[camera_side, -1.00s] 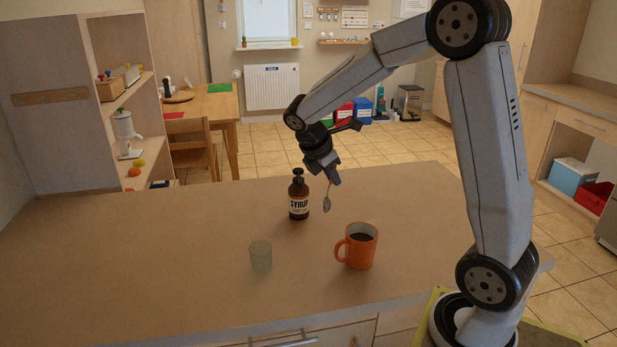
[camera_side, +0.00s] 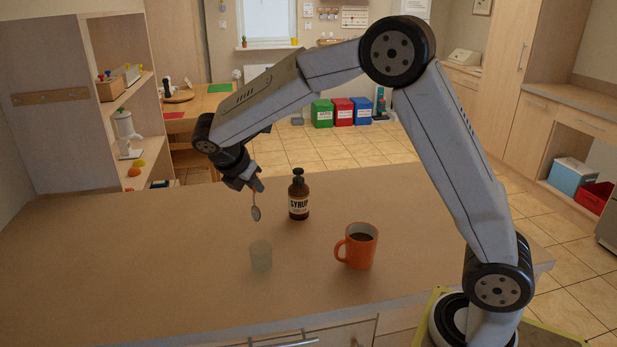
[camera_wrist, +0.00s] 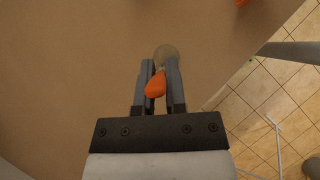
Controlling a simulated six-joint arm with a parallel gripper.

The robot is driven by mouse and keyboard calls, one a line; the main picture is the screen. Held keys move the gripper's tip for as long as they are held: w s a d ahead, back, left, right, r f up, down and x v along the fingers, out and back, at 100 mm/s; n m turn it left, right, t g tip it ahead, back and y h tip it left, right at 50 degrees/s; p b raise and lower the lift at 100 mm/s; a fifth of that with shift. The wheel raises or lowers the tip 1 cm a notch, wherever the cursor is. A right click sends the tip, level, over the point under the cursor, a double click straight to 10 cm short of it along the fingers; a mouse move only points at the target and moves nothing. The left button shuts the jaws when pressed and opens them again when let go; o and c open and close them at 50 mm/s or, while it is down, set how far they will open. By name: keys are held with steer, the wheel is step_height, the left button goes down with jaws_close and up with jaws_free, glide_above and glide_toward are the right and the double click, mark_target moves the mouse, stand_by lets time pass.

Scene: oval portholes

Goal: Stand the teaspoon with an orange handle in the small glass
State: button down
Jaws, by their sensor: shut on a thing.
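My gripper (camera_side: 252,184) is shut on the orange handle of the teaspoon (camera_side: 256,212), which hangs bowl down. In the wrist view the orange handle (camera_wrist: 155,85) shows between the two fingers (camera_wrist: 158,75). The small glass (camera_side: 260,256), frosted and pale, stands upright on the counter. In the side view the spoon's bowl shows above the glass and slightly left of it, apart from it. In the wrist view a pale round shape (camera_wrist: 166,54) shows beyond the fingertips; I cannot tell whether it is the glass or the spoon's bowl.
A brown syrup bottle (camera_side: 299,200) with a dark pump stands behind and right of the glass. An orange mug (camera_side: 358,246) with dark liquid stands to the glass's right, its handle towards the glass. The counter (camera_side: 130,260) left of the glass is clear.

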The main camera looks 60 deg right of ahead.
steer(key=shift+f, duration=0.15)
step_height(320, 180, down, 11)
steer(key=shift+f, duration=0.15)
stand_by(1.6)
stand_by(0.4)
steer(key=c, duration=0.6)
jaws_free()
steer(key=shift+v, duration=3.9)
